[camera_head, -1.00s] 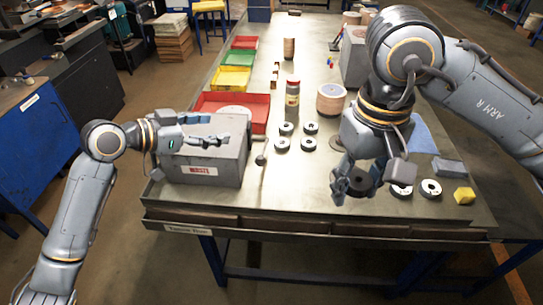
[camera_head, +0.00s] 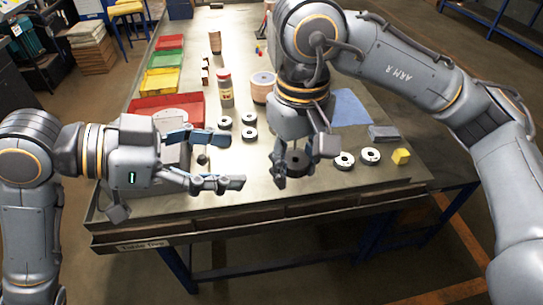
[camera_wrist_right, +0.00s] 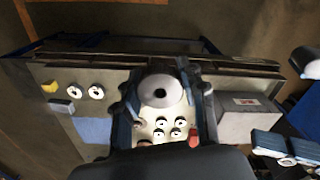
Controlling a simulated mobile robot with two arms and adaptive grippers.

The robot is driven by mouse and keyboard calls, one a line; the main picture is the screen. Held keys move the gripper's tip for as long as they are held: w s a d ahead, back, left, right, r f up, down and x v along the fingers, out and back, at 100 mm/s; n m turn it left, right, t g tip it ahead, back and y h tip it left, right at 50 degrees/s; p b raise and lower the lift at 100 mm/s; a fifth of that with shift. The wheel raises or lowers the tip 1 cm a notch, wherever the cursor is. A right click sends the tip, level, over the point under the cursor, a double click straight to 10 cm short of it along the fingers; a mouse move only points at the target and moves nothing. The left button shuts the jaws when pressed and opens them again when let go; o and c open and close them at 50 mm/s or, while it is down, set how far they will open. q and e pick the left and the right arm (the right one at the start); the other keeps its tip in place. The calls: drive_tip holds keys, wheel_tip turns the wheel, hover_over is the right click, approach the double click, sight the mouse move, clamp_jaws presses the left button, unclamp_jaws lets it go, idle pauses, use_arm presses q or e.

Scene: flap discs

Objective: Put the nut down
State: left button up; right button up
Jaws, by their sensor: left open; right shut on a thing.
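In the right wrist view the piece (camera_wrist_right: 160,90) sits between the two fingers.
Two pale-faced discs (camera_head: 344,160) (camera_head: 370,155), a yellow block (camera_head: 401,156), a grey block (camera_head: 383,132) and a blue mat (camera_head: 348,108) lie right. Several dark discs (camera_head: 249,119) and a red-capped bottle (camera_head: 225,88) stand left. The grey box (camera_wrist_right: 248,120) shows in the wrist view.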

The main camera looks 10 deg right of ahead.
use_arm(q)
drive_tip(key=x, duration=1)
drive_tip(key=shift+d, duration=0.1)
drive_tip(key=c, duration=1.2)
use_arm(e)
drive_tip(key=o, duration=1.1)
